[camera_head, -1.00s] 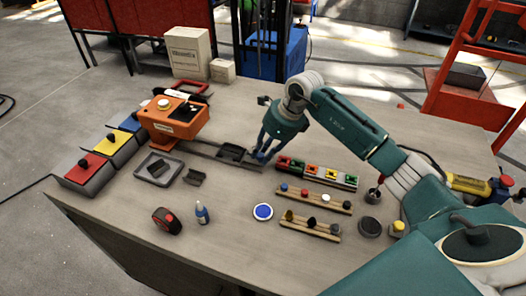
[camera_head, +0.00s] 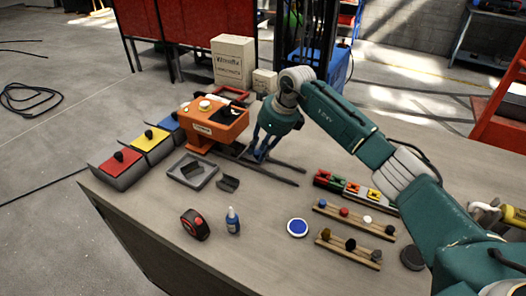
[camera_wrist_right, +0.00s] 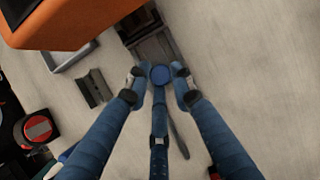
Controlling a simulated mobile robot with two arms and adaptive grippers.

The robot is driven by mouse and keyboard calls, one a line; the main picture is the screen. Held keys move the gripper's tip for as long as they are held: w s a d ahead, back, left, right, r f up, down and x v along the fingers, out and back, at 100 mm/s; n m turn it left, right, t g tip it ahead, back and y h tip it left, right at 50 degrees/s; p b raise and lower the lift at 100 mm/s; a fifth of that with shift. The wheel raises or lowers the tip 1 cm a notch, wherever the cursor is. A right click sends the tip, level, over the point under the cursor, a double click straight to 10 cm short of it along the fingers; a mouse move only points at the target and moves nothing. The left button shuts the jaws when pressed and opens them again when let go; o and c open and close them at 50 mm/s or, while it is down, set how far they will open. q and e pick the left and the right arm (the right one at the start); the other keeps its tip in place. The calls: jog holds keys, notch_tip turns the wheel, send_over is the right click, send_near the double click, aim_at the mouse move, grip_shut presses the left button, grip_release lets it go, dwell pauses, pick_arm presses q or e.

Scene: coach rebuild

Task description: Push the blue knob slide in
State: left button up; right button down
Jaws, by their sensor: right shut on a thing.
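The blue knob (camera_wrist_right: 160,75) sits between the fingertips of my right gripper (camera_wrist_right: 158,88) in the right wrist view. My right gripper also shows in the head view (camera_head: 259,156), pointing down and shut on the knob. The dark slide (camera_wrist_right: 150,42) extends from the knob toward the orange machine (camera_head: 213,122). In the head view, my fingers and the machine hide most of the slide. Bare dark rails (camera_head: 283,177) run out to the right behind the knob. My left gripper is not in view.
Red, yellow and blue-topped boxes (camera_head: 120,166) stand left of the machine. A grey tray (camera_head: 192,171), a small dark bracket (camera_head: 228,183), a tape measure (camera_head: 194,224) and a blue bottle (camera_head: 233,220) lie in front. Wooden racks (camera_head: 350,219) are at the right.

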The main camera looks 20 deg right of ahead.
jog(key=c, duration=1.5)
grip_release()
jog(key=shift+w+a+r, duration=0.15)
jog(key=shift+w+r, duration=0.15)
jog(key=shift+r, duration=0.05)
jog(key=shift+c, duration=0.2)
jog(key=shift+w+a+f, duration=0.1)
jog(key=shift+f, duration=0.1)
jog(key=v, duration=1.2)
jog(key=shift+a+f, duration=0.1)
